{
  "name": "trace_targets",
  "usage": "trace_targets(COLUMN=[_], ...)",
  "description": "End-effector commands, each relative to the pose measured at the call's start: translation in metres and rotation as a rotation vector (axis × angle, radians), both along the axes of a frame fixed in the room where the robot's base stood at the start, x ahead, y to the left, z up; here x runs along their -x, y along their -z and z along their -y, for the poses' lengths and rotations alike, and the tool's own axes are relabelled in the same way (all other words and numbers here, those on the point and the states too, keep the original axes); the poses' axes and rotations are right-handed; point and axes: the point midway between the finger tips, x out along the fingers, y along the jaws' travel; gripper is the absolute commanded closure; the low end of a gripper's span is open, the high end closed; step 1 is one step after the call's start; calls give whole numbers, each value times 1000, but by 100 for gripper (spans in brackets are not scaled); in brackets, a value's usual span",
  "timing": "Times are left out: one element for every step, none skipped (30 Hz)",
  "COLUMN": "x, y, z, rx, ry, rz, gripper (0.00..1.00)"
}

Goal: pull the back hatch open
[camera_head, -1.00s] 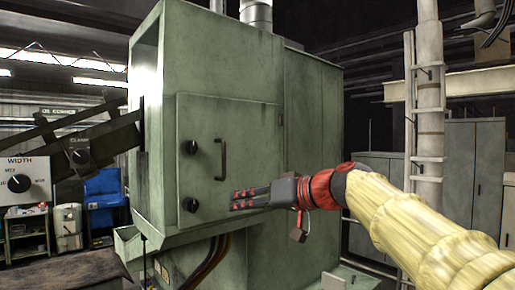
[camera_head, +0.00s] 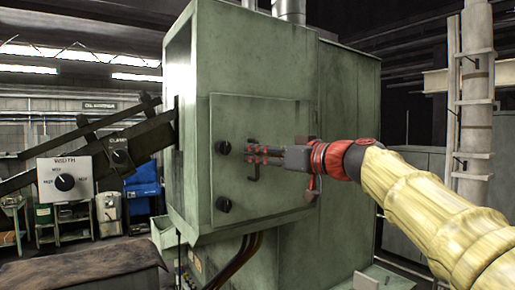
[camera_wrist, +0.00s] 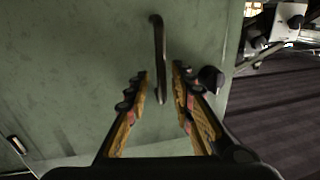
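The back hatch (camera_head: 285,190) is a flat green panel on the side of the green machine, and it looks shut. Its dark bar handle (camera_head: 253,179) is partly hidden behind my fingers in the head view. My gripper (camera_head: 250,154) is in front of the hatch at the handle. In the wrist view the handle (camera_wrist: 159,55) runs up between the two fingers of my gripper (camera_wrist: 160,82). The fingers are apart, with a gap on each side of the handle. Two black knobs, an upper one (camera_head: 224,147) and a lower one (camera_head: 223,205), sit left of the handle.
A conveyor arm (camera_head: 90,155) with a WIDTH dial panel (camera_head: 66,182) juts out to the left. Blue bins (camera_head: 142,188) and shelves stand behind it. A pale post (camera_head: 475,110) and grey cabinets are at the right. Dark hoses (camera_head: 235,258) hang below the hatch.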

Motion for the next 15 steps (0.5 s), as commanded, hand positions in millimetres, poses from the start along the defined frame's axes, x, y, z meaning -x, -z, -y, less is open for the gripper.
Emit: trace_targets(x=[-2, -2, -3, -3, -4, -4, -4, -4, -4, -4, -4, -4, -4, -4, -4], y=[-2, -1, -1, -1, -1, -1, 0, 0, 0, 0, 0, 0, 0, 0, 0], z=[-3, -4, -5, -5, -5, -6, -6, -5, -5, -5, -5, -5, -5, -5, -5], rx=[-1, 0, 0, 0, 0, 0, 0, 0, 1, 1, 1, 1, 1, 1, 1], ry=[-1, -1, -1, -1, -1, -1, -1, -1, -1, -1, -1, -1, -1, -1, -1], rz=[1, 1, 1, 1, 1, 1, 1, 1, 1, 1, 1, 1, 1, 1, 1], gripper=[76, 76, 76, 76, 76, 76, 76, 76, 76, 76, 76, 78, 80, 82, 84])
